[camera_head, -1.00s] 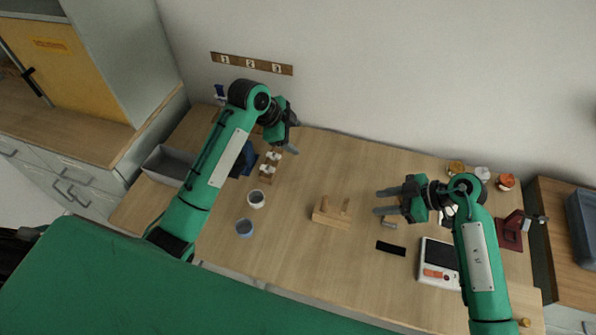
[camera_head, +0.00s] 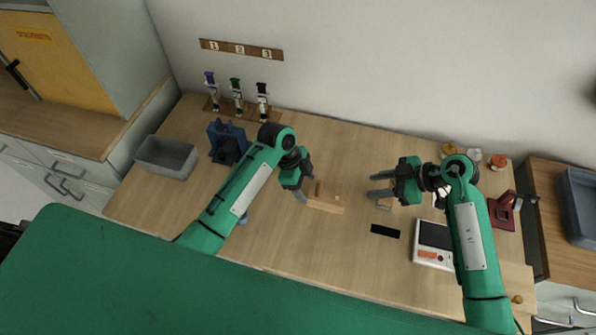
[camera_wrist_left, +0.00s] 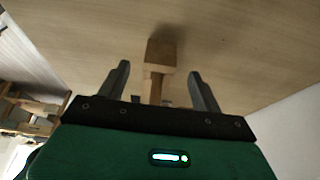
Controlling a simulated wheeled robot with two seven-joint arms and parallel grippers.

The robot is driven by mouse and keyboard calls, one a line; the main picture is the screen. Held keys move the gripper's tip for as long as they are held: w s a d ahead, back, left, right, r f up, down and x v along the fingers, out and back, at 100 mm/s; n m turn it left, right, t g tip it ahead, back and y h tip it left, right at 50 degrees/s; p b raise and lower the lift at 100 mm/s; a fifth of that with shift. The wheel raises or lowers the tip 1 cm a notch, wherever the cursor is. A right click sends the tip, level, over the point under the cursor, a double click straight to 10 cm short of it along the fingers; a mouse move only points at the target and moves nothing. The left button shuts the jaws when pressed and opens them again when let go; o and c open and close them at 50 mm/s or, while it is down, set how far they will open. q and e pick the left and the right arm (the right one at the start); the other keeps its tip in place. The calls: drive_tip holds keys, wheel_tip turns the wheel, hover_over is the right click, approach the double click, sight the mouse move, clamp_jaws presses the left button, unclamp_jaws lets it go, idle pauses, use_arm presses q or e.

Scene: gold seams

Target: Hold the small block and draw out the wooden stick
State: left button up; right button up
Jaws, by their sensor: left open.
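A light wooden piece (camera_head: 327,208) with a flat base and upright parts stands mid-table in the head view. My left gripper (camera_head: 306,187) is at its left end, open, partly covering it. In the left wrist view, a squarish wooden block (camera_wrist_left: 162,51) lies ahead, with a narrower wooden stick-like part (camera_wrist_left: 153,86) running from it toward the palm. Both are between the spread fingers of my left gripper (camera_wrist_left: 159,71), with a gap on each side. I cannot tell where block and stick join. My right gripper (camera_head: 371,186) is open and empty, right of the wooden piece.
A black strip (camera_head: 385,231) and a white device (camera_head: 433,246) lie to the right. A grey bin (camera_head: 166,157), a blue object (camera_head: 226,142) and several upright tools (camera_head: 238,95) stand on the left. Small jars (camera_head: 473,155) are at the back right. The front middle is clear.

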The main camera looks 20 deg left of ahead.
sight(310, 192)
use_arm(q)
drive_tip(key=shift+x, duration=1.95)
drive_tip(key=shift+c, duration=0.5)
drive_tip(key=c, duration=1.1)
use_arm(e)
drive_tip(key=shift+o, duration=0.5)
